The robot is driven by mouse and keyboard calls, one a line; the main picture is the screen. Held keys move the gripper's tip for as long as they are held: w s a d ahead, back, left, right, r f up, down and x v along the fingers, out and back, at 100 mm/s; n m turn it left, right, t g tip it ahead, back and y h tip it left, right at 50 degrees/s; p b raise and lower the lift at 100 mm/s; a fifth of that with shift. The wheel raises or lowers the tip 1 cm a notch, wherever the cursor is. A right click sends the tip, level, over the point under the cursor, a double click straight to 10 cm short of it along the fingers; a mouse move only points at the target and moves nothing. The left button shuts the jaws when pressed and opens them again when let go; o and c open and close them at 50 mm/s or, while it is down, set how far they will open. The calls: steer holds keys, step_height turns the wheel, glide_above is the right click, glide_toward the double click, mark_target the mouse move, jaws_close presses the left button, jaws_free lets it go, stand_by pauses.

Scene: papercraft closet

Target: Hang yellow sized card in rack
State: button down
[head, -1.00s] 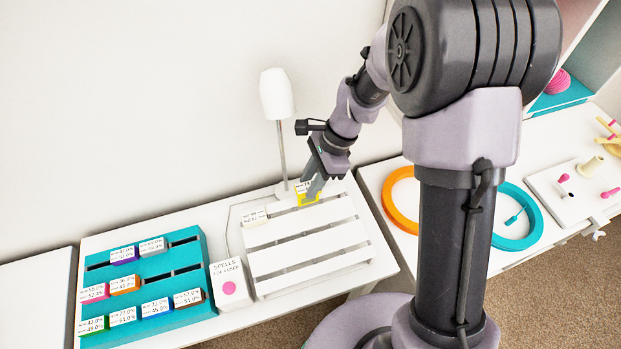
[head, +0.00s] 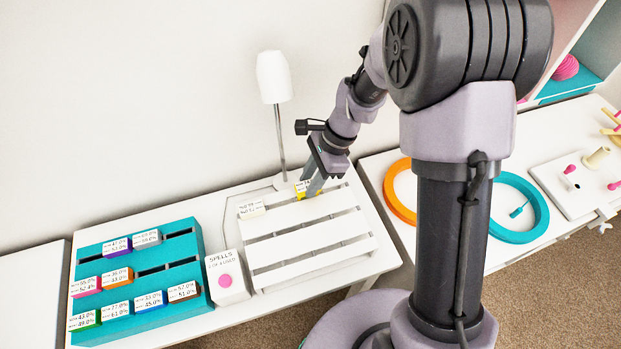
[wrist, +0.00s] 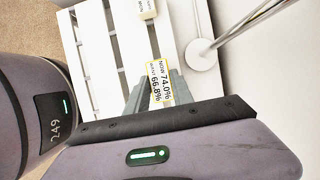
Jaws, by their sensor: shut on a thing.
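The yellow card (head: 301,189) is in my gripper (head: 314,188), over the back right part of the white slatted board (head: 305,241). In the wrist view the card (wrist: 160,82) shows a white printed face with a yellow edge between the fingertips. My gripper is shut on it. I cannot tell whether the card touches the slats. The teal rack (head: 160,262) stands at the left of the table and holds several colored cards in its slots. Some of its slots are empty, at the upper right and in the middle row.
A white card (head: 251,209) lies at the board's back left corner. A white lamp (head: 273,77) stands behind the board, close to my gripper. A white "SPELLS" box (head: 227,277) sits between rack and board. Orange (head: 398,192) and teal (head: 530,232) rings lie on the right table.

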steer(key=shift+f+b, duration=0.75)
steer(key=shift+f, duration=0.45)
steer(key=c, duration=1)
jaws_free()
steer(key=shift+r, duration=0.15)
steer(key=p+v, duration=0.5)
steer(key=v, duration=0.7)
